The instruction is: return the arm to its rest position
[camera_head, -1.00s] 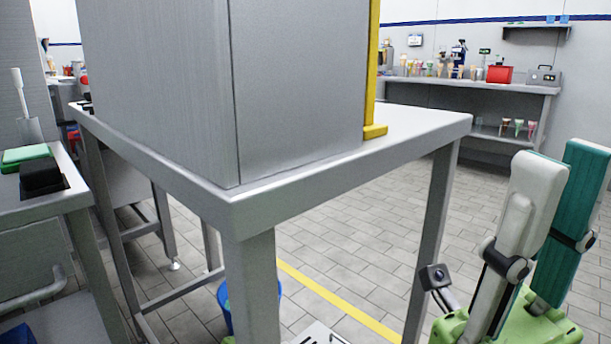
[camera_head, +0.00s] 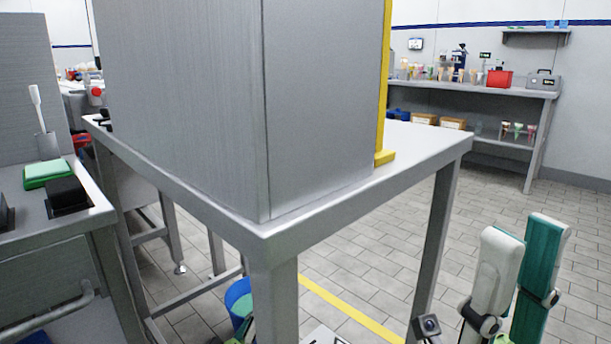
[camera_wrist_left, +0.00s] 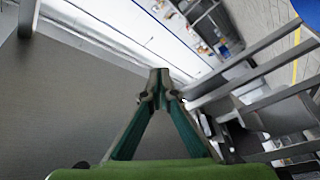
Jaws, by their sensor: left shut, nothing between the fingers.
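My right gripper (camera_head: 522,236) stands at the lower right of the head view, fingers pointing up, one white and one teal. The fingers are apart with nothing between them. It is over the tiled floor, to the right of the metal table's front leg. A small camera (camera_head: 427,325) sits beside it, and its base is cut off by the bottom edge. My left gripper (camera_wrist_left: 160,78) shows in the left wrist view, its teal fingers meeting at grey tips, shut and empty.
A metal table (camera_head: 420,150) carrying a big grey cabinet (camera_head: 180,100) fills the middle. A side counter (camera_head: 40,232) with a green block (camera_head: 47,174) stands at left. A blue bucket (camera_head: 238,298) is below the table. Tiled floor is open at right, before a back bench (camera_head: 470,90).

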